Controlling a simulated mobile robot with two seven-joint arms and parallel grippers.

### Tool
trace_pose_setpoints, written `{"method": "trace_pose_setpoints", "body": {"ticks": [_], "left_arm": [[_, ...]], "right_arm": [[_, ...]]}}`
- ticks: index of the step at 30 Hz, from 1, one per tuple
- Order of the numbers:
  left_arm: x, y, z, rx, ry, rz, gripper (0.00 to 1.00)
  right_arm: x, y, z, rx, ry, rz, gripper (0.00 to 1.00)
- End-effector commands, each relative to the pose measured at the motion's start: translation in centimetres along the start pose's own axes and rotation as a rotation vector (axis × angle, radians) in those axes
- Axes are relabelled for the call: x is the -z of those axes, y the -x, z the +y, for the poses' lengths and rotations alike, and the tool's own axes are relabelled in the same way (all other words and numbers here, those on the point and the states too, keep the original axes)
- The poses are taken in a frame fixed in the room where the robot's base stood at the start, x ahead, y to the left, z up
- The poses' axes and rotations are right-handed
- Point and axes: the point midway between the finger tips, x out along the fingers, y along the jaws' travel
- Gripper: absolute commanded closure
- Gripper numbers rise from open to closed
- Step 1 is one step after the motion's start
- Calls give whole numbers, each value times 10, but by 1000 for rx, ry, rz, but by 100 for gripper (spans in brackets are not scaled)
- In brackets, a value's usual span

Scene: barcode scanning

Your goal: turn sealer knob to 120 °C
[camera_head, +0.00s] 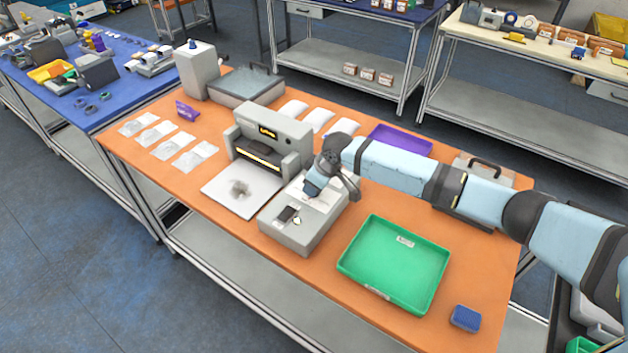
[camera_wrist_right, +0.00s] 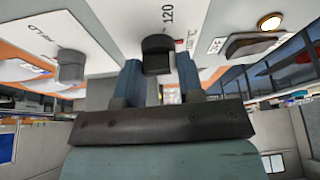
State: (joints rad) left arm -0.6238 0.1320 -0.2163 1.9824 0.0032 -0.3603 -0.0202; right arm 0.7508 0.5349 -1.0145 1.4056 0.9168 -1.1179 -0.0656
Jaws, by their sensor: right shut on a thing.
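The sealer control box (camera_head: 283,236) is a light grey block near the middle of the orange table. My right gripper (camera_head: 312,190) reaches onto its top face from the right. In the right wrist view the dark knob (camera_wrist_right: 158,48) stands between the two blue-grey fingers of my right gripper (camera_wrist_right: 158,78), which is shut on it. The printed mark "120" shows just beyond the knob, with part of a °C label beside it. I cannot tell exactly where the knob points. A second, grey knob (camera_wrist_right: 70,66) is at the left in the wrist view. My left gripper is not in view.
A dark switch (camera_wrist_right: 252,44) and a lit round lamp (camera_wrist_right: 270,21) sit right of the knob. A grey machine with a slot (camera_head: 270,143) stands behind the box. A green tray (camera_head: 350,262) and a blue block (camera_head: 466,318) lie to the right. White pouches (camera_head: 194,157) lie left.

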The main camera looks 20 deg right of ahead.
Motion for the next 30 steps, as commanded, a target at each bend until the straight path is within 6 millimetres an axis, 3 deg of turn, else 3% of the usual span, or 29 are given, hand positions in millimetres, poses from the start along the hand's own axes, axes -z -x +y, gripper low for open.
{"method": "trace_pose_setpoints", "body": {"ticks": [30], "left_arm": [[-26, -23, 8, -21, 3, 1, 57]], "right_arm": [[1, -3, 3, 352, 849, 0, 89]]}}
